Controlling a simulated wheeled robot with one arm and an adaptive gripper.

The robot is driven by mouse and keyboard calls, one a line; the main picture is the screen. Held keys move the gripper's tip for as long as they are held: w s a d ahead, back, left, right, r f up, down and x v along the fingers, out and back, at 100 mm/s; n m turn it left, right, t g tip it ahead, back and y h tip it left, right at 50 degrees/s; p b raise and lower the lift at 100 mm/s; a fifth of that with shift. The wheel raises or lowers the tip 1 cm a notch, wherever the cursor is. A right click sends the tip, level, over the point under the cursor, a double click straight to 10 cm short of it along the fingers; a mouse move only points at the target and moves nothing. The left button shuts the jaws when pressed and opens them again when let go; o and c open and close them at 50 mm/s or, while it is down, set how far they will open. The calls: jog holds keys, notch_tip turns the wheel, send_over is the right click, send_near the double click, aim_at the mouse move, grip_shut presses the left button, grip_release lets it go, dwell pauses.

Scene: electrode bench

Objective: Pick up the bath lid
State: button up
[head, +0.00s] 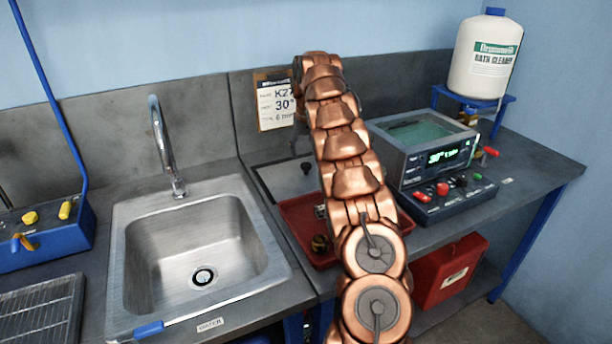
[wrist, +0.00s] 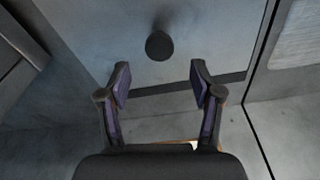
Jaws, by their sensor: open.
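The bath lid is a flat grey metal plate (head: 279,181) with a dark round knob (head: 306,168). In the head view it is at the back of the bench, behind a red tray, and my arm hides its right part. In the wrist view the lid (wrist: 95,40) fills the upper middle, with the knob (wrist: 159,46) standing out from it. My gripper (wrist: 160,76) is open and empty. Its fingertips are spread to either side, just below the knob in the picture, and do not hold it. In the head view my arm mostly hides the gripper.
The red tray (head: 298,232) holds small parts. Right of my arm stands the bath (head: 420,129) with greenish liquid and a lit display. A bath cleaner bottle (head: 485,62) is behind it. A sink (head: 205,250) with a tap is at left. A card (head: 275,101) hangs on the wall.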

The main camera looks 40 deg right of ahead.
aim_at(306, 164)
jog(key=shift+s+f+p, duration=0.15)
jog(key=shift+f+p, duration=0.55)
jog(key=shift+f, duration=2.05)
grip_shut()
